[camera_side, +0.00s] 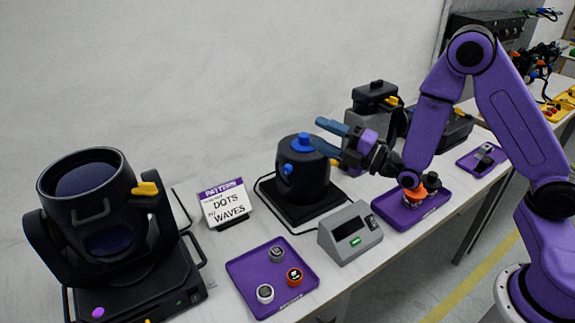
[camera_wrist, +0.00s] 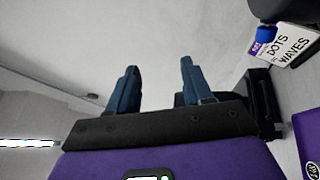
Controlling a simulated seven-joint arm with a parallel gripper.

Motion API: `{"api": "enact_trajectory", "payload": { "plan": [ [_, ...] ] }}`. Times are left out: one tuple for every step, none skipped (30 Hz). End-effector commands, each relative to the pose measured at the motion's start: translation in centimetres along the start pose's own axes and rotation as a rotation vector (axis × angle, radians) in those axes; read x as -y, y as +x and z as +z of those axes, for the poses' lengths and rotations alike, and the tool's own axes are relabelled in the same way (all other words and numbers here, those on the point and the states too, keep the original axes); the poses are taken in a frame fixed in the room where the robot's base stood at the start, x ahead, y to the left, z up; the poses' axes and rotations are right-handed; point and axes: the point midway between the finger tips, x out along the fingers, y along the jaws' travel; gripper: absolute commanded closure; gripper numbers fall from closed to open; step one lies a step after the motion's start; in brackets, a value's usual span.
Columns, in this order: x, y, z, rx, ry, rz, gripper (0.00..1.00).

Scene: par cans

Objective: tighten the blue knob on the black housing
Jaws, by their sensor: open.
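The black housing (camera_side: 310,180) is a round drum on a square black base, in the middle of the side view. A blue knob (camera_side: 288,169) sticks out of its side, and another blue round part (camera_side: 302,143) sits on its top. My gripper (camera_side: 316,131) is open and empty, its two blue fingers pointing left at the height of the housing's top, just right of the top blue part. Whether a finger touches it I cannot tell. In the wrist view my gripper (camera_wrist: 158,66) is spread over plain wall, and a blue knob (camera_wrist: 266,34) shows at the upper right.
A large black lamp head (camera_side: 95,215) stands at the left. A sign (camera_side: 226,204) reads dots and waves. A purple tray (camera_side: 250,262) holds small round pieces, beside a grey box with a display (camera_side: 350,232). Another purple tray (camera_side: 400,218) and dark equipment (camera_side: 375,97) are near my arm.

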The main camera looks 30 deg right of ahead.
Motion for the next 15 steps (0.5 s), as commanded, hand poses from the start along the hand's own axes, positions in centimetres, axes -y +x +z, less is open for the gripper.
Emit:
{"api": "enact_trajectory", "payload": {
  "plan": [
    [-1.7, 0.3, 0.0, -0.001, 0.0, 0.009, 0.5],
    [-2.5, 0.4, 0.0, 0.0, 0.0, 0.009, 0.5],
    [-3.4, 0.6, 0.0, 0.0, 0.0, 0.009, 0.5],
    [-4.1, 0.8, 0.0, -0.001, 0.0, 0.009, 0.5],
    [-4.7, 0.9, -0.1, -0.001, 0.0, 0.009, 0.5],
    [-5.5, 1.0, 0.0, -0.001, -0.001, 0.009, 0.5],
    [-6.1, 1.2, 0.0, 0.0, -0.001, 0.008, 0.5],
    [-6.7, 1.3, 0.0, 0.0, -0.001, 0.008, 0.5],
    [-7.5, 1.4, -0.1, -0.001, -0.001, 0.008, 0.5],
    [-8.0, 1.5, -0.1, -0.002, -0.001, 0.007, 0.5],
    [-8.5, 1.6, 0.0, -0.001, -0.001, 0.007, 0.5],
    [-9.2, 1.7, 0.0, -0.001, -0.001, 0.007, 0.5],
    [-9.7, 1.8, 0.0, 0.0, -0.001, 0.008, 0.5],
    [-10.3, 1.9, 0.0, -0.001, -0.001, 0.007, 0.5],
    [-9.6, 2.6, -0.4, -0.012, 0.002, -0.024, 0.5]
  ]
}}
